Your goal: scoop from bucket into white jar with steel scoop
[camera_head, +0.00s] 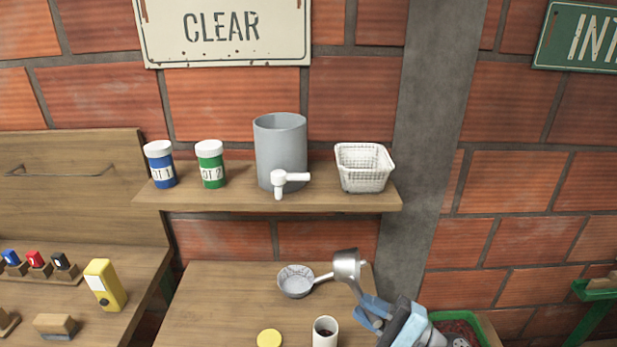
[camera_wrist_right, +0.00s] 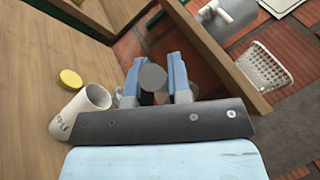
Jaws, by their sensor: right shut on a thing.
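The steel scoop (camera_head: 346,265) is raised above the table, its cup at upper left of my right gripper (camera_head: 370,312). That gripper is shut on the scoop's handle; in the right wrist view the scoop (camera_wrist_right: 152,78) shows dark between the two blue fingers (camera_wrist_right: 154,88). Whether the cup holds anything is hidden. The white jar (camera_head: 325,341) stands open on the table, left of and below the gripper, with a dark inside. In the wrist view the jar (camera_wrist_right: 80,116) carries dark lettering. A green-rimmed container (camera_head: 483,327) with dark red contents sits right, partly behind my arm. My left gripper is out of view.
A yellow lid (camera_head: 269,339) lies left of the jar, and a strainer (camera_head: 296,283) behind it. The shelf (camera_head: 230,199) above holds a grey tank (camera_head: 280,145) with a tap, two lidded jars and a white basket (camera_head: 364,168). Bare table (camera_head: 215,310) lies left.

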